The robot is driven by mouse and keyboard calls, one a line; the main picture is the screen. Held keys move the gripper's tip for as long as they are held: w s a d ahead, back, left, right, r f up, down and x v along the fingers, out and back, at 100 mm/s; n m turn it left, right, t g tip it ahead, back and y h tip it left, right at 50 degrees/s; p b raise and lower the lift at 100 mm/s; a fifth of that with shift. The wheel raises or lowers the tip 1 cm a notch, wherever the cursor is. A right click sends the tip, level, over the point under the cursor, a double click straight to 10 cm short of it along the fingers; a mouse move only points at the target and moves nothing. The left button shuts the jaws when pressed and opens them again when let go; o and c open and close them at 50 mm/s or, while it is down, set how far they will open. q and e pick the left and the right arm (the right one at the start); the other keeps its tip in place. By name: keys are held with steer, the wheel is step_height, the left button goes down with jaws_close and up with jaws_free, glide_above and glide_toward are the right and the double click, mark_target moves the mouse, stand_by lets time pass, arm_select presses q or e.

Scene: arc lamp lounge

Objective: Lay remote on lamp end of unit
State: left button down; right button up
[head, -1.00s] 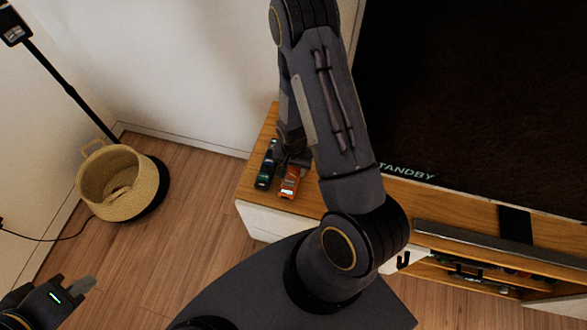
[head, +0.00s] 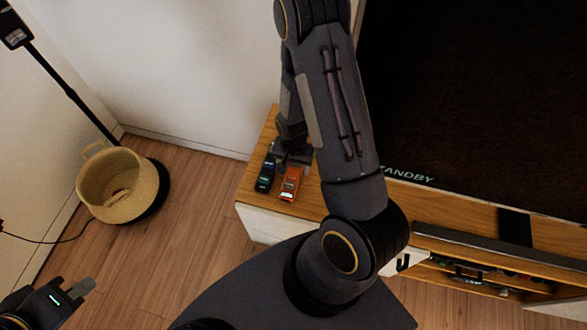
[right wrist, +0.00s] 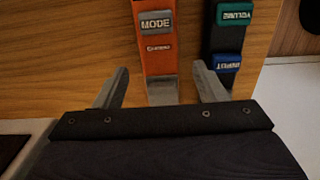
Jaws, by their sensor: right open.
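An orange remote (head: 291,184) lies on the left end of the wooden unit (head: 309,203), the end nearer the lamp. A dark remote (head: 265,174) with coloured buttons lies just left of it. My right gripper (head: 292,154) is over the far ends of the remotes, partly hidden by my arm. In the right wrist view my right gripper (right wrist: 161,88) is open, its fingers apart on either side of the orange remote (right wrist: 157,54). The right finger is close to the dark remote (right wrist: 227,43). My left gripper (head: 82,290) is at the lower left, away from the unit; its jaw opening is unclear.
A woven basket (head: 117,190) stands on the floor at the left, by the black lamp pole (head: 75,95). A large dark screen (head: 480,100) reading STANDBY is above the unit. A grey bar (head: 480,243) lies along the unit's front right. Open floor lies between basket and unit.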

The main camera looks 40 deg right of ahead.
step_height(320, 180, up, 9)
step_height(320, 180, up, 14)
steer(key=r+n+t+y, duration=0.1)
steer(key=n+t+y, duration=0.2)
glide_above(293, 174)
steer(key=s+a, duration=0.3)
steer(key=a, duration=0.1)
steer(key=s+a+r+n+t, duration=0.2)
steer(key=s+r+n, duration=0.3)
steer(key=s+r, duration=0.3)
steer(key=shift+s+a+r+n+t+y+p, duration=0.15)
steer(key=shift+s+a+n+t+y+p, duration=0.25)
steer(key=shift+s+a, duration=0.55)
steer(key=shift+d+r, duration=0.1)
step_height(293, 174, up, 3)
steer(key=p, duration=0.3)
